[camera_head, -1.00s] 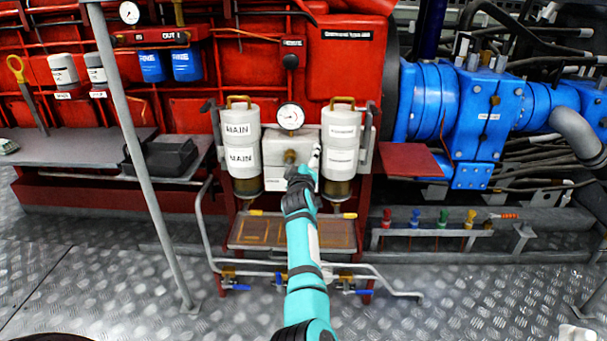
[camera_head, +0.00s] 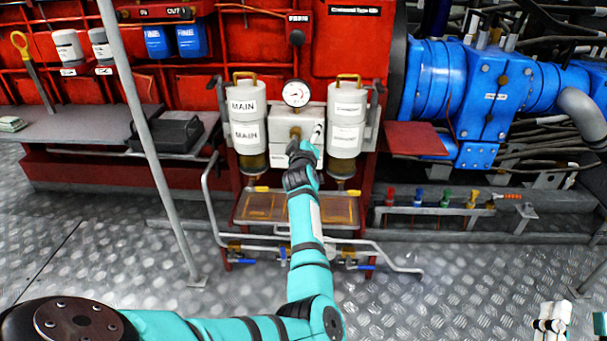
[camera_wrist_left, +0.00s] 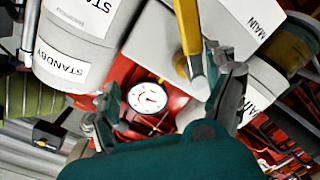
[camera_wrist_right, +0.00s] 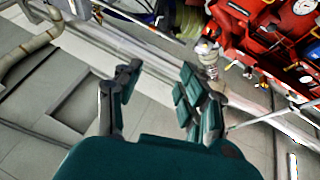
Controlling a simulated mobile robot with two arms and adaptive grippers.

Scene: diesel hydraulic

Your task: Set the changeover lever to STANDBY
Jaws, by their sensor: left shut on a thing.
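The changeover lever shows in the left wrist view as a yellow bar (camera_wrist_left: 182,38) with a pale end. In the head view my left gripper (camera_head: 301,150) covers most of it, under the round gauge (camera_head: 296,93). The left gripper is shut on the lever; its fingers (camera_wrist_left: 172,98) show either side in the left wrist view. The MAIN canister (camera_head: 247,128) stands left of the grey block and the STANDBY canister (camera_head: 345,128) right of it; the STANDBY label (camera_wrist_left: 62,65) is readable in the left wrist view. My right gripper (camera_wrist_right: 157,72) is open and empty, over the floor.
A slanted grey post (camera_head: 150,150) stands left of the canisters. A shallow tray (camera_head: 262,206) and pipes with blue-handled valves (camera_head: 357,266) lie below. A blue machine (camera_head: 468,95) is at the right. The chequered floor in front is clear.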

